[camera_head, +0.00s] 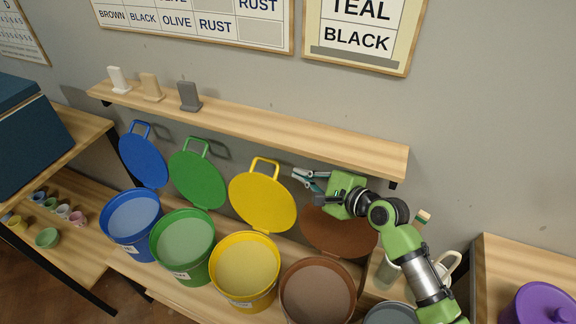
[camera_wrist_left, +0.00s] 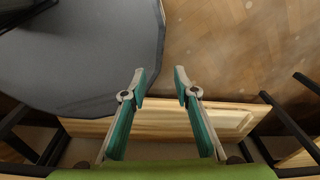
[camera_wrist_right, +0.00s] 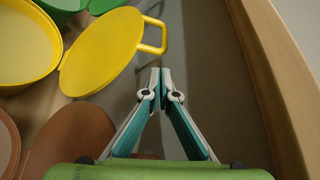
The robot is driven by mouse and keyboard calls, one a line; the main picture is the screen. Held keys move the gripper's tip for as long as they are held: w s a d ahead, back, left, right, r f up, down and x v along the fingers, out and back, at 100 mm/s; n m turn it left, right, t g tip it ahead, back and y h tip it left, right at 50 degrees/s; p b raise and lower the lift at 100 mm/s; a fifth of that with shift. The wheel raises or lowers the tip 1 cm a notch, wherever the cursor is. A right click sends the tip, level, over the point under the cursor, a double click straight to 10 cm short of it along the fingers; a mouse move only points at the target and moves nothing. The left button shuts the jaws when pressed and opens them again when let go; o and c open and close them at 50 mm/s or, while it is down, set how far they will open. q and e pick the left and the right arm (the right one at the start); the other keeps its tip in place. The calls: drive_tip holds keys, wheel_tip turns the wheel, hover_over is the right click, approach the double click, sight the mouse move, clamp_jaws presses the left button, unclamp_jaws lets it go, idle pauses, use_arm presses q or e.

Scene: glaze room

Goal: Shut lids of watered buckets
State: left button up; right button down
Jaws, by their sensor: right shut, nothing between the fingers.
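The blue (camera_head: 132,235), green (camera_head: 183,255), yellow (camera_head: 246,285) and brown (camera_head: 318,300) buckets stand in a row, with pale matching surfaces inside. Their blue (camera_head: 143,160), green (camera_head: 197,180), yellow (camera_head: 262,197) and brown (camera_head: 335,235) lids stand open, tilted back behind them. A grey bucket (camera_head: 390,314) shows partly at the bottom edge. My right gripper (camera_head: 306,179) is shut and empty, above the brown lid and right of the yellow lid's handle; the right wrist view shows it beside the yellow lid (camera_wrist_right: 105,50). My left gripper (camera_wrist_left: 159,74) is open and empty.
A wall shelf (camera_head: 250,128) with small upright tiles (camera_head: 189,97) runs above the lids. Wall boards carry colour names; one (camera_head: 357,38) reads TEAL and BLACK. A handled jug (camera_head: 388,272) is partly behind my right arm. A purple container (camera_head: 540,303) stands at right, a blue box at left.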

use_arm(q)
drive_tip(key=shift+w+r, duration=0.1)
drive_tip(key=shift+w, duration=0.75)
use_arm(e)
drive_tip(key=shift+x, duration=3.2)
use_arm(q)
drive_tip(key=shift+s, duration=0.15)
use_arm(e)
drive_tip(key=shift+d+f, duration=0.1)
drive_tip(key=shift+f, duration=0.05)
